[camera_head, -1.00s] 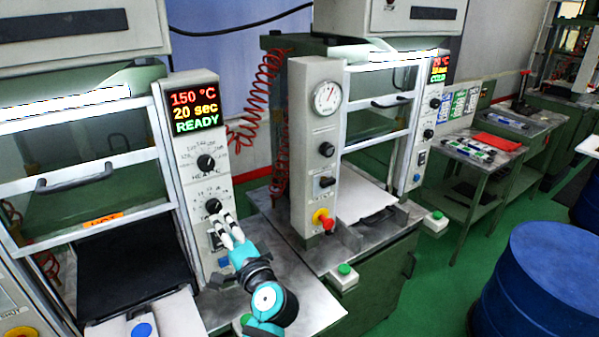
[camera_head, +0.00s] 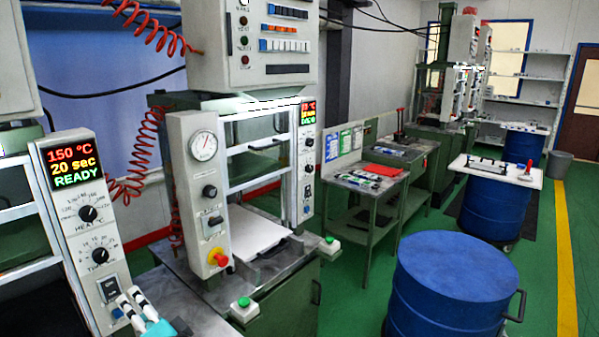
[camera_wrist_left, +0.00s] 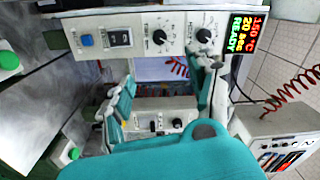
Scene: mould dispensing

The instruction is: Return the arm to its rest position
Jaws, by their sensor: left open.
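My left gripper (camera_head: 132,302) shows at the bottom left of the head view, its pale, dark-banded fingers pointing up and its teal body cut off by the lower edge. It is empty, in front of the lower part of the left press's control panel (camera_head: 92,250). In the left wrist view the teal fingers of the gripper (camera_wrist_left: 162,92) stand wide apart with nothing between them. The panel shows beyond them with its knobs and a lit display (camera_wrist_left: 247,38). I cannot tell whether a fingertip touches the panel. My right gripper is in neither view.
A second press (camera_head: 200,190) with a gauge and a red knob stands right of the gripper. Side tables (camera_head: 368,186) and blue drums (camera_head: 440,285) are farther right. A red coiled hose (camera_head: 140,150) hangs between the presses. Green floor is open at the right.

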